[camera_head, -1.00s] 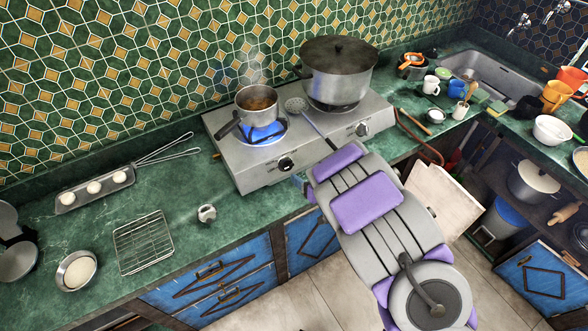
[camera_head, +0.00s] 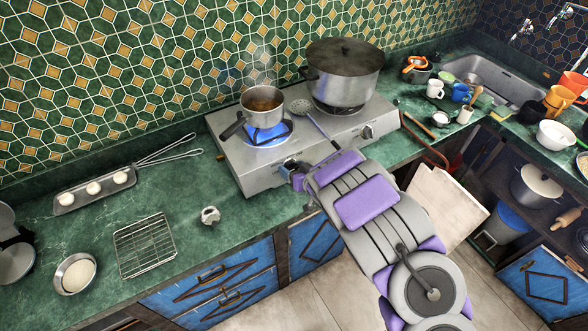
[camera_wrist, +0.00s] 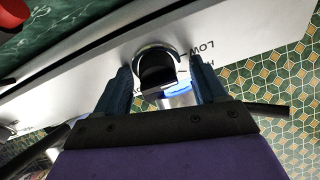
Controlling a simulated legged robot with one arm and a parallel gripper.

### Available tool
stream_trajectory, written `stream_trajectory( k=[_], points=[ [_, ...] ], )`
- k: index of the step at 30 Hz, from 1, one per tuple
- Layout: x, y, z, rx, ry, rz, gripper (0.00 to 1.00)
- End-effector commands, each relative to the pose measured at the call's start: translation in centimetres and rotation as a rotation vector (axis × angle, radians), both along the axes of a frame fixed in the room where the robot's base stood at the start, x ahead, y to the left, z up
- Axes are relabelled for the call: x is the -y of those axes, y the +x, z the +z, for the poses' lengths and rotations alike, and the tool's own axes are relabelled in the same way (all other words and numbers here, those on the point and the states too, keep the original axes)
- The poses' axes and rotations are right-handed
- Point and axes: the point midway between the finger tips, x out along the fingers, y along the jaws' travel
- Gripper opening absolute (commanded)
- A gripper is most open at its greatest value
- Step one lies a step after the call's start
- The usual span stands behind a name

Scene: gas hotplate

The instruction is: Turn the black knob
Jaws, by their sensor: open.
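The silver gas hotplate (camera_head: 232,160) stands on the green counter. In the head view its left front knob (camera_head: 290,163) is mostly hidden by my gripper (camera_head: 297,176), which is right in front of it. In the wrist view the black knob (camera_wrist: 157,72) with its pale ring sits between the two dark fingers of my gripper (camera_wrist: 159,78). The fingers are apart, one on each side of the knob; I cannot tell whether they touch it. A second knob (camera_head: 367,132) is at the right of the front panel. A blue flame (camera_head: 266,136) burns at the left burner.
A small saucepan (camera_head: 261,108) stands on the lit left burner, its handle pointing front left. A large lidded pot (camera_head: 345,75) is on the right burner. A slotted spoon (camera_head: 318,124) lies between them. A small metal item (camera_head: 210,215) sits left of the hotplate.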

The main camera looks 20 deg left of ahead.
Motion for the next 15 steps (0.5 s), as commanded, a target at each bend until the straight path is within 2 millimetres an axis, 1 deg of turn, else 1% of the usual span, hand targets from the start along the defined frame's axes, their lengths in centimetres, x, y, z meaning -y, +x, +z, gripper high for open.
stream_trajectory(
  k=[1,2,15],
  points=[
    [-0.13,-0.05,0.04,0.001,0.002,0.005,0.70],
    [-0.12,-0.03,0.04,0.001,0.003,0.004,0.67],
    [0.02,-0.03,0.06,0.001,0.003,0.002,0.25]
  ],
)
